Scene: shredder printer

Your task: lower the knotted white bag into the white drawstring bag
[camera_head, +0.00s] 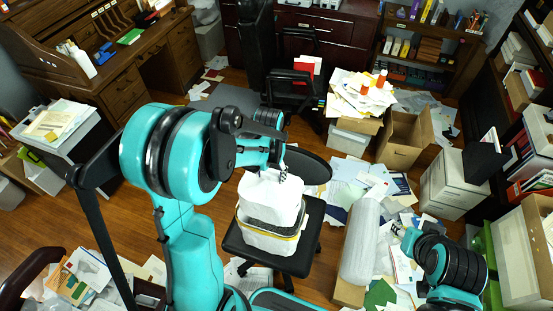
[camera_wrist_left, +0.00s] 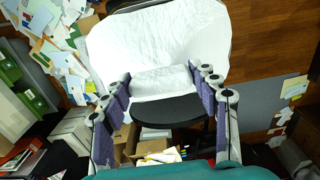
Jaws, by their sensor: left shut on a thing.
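The knotted white bag (camera_head: 270,197) hangs from my left gripper (camera_head: 283,174), which is shut on its top. In the left wrist view the bag (camera_wrist_left: 150,50) is a large white sheet-like surface beyond the purple finger pads of the gripper (camera_wrist_left: 162,92); the knot cannot be made out. The white drawstring bag (camera_head: 268,242), with a dark and yellow band round its upper part, sits on a black chair seat directly below. The lower edge of the knotted bag overlaps the band; I cannot tell how deep it is. My right gripper (camera_head: 398,229) is off to the right, away from both bags.
A dark round chair part (camera_head: 314,168) stands just behind the bags. A long white wrapped roll (camera_head: 361,240) lies to the right. Papers litter the floor, with open cardboard boxes (camera_head: 401,150) behind. A wooden desk (camera_head: 122,90) stands at the back left.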

